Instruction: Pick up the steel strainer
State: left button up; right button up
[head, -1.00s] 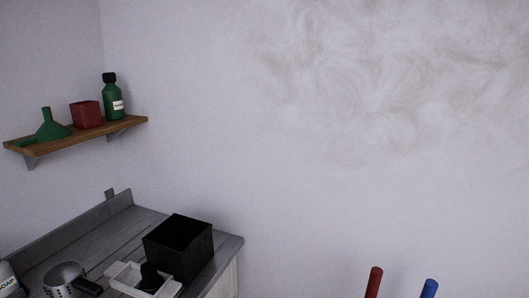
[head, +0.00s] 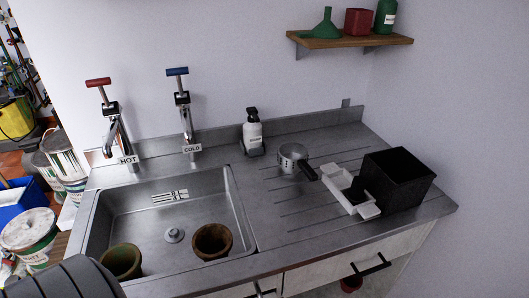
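The steel strainer (head: 292,157) looks like a small round steel pan with a black handle pointing to the lower right. It sits upright on the ribbed drainboard, right of the sink basin and left of a white tray. Small dark marks show on its side, too small to make out clearly. Neither of my grippers is in view.
The sink (head: 140,215) holds two pots (head: 212,241). Two taps (head: 187,110) rise behind it. The drainboard in front is clear.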

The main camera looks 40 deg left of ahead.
aim_at(299, 167)
jog(key=u, duration=0.95)
jog(key=i+l+u, duration=0.1)
jog(key=l+u, duration=0.15)
jog(key=l, duration=0.15)
jog(key=i+l+u, duration=0.1)
jog(key=l+u, duration=0.15)
jog(key=l, duration=0.15)
